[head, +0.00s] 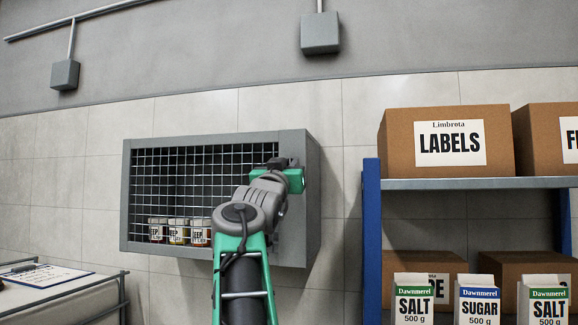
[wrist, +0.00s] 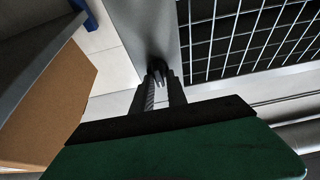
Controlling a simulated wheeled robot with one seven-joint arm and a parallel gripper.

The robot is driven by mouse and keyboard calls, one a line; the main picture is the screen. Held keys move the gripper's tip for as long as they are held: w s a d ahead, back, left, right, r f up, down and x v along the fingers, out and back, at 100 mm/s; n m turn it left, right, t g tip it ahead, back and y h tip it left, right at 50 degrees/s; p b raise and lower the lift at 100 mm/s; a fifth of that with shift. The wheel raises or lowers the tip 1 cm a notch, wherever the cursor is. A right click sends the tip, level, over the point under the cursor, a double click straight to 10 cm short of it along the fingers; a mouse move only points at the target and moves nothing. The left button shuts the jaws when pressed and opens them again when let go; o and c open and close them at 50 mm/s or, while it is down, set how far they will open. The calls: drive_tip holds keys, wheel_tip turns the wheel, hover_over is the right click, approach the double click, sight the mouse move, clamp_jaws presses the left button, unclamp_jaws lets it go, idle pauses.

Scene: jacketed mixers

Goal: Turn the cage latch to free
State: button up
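The grey wall cage (head: 313,200) has a wire mesh door (head: 190,185) that looks closed. In the head view my gripper (head: 284,164) is at the cage's right front edge, and its green body hides most of the latch area. In the wrist view a small dark part, which looks like the latch (wrist: 158,68), sits on the grey frame beside the mesh. The two fingers of my gripper (wrist: 159,80) stand a little apart with their tips at either side of this part. I cannot tell whether they press on it. The latch's turn angle is unclear.
Several small labelled tins (head: 180,232) stand behind the mesh. A blue-framed shelf (head: 480,183) with cardboard boxes (head: 447,141) and labelled packs is close on the right. A table with a clipboard (head: 42,275) is at the lower left. Tiled wall is bare between cage and shelf.

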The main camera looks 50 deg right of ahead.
clamp_jaws()
